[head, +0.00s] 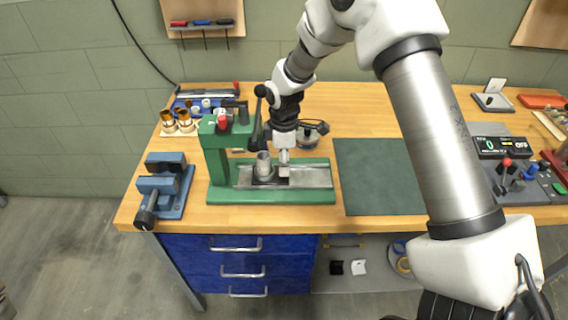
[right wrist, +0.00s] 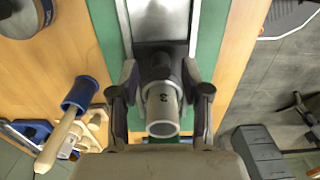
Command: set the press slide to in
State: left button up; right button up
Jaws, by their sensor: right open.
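The green press (head: 216,170) stands near the bench's front edge, left of centre. Its metal slide (head: 312,176) lies along the green base and also shows in the right wrist view (right wrist: 160,18). A grey metal cylinder (head: 264,164) stands upright on the slide's left part; in the right wrist view the cylinder (right wrist: 162,108) bears a "3". My right gripper (head: 284,166) points down just right of the cylinder, low over the slide. In the right wrist view its open fingers (right wrist: 159,78) straddle a dark part beside the cylinder; I cannot tell whether they touch it. My left gripper is out of view.
A blue vise (head: 166,186) stands left of the press. Brass cups (head: 178,122) and a blue tool rack lie behind it. A bare dark green mat (head: 376,176) lies to the right. A control box with levers (head: 520,178) sits at far right.

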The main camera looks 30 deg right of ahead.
notch_tip(320, 180, up, 11)
jog(key=shift+f, duration=0.2)
jog(key=shift+c, duration=0.3)
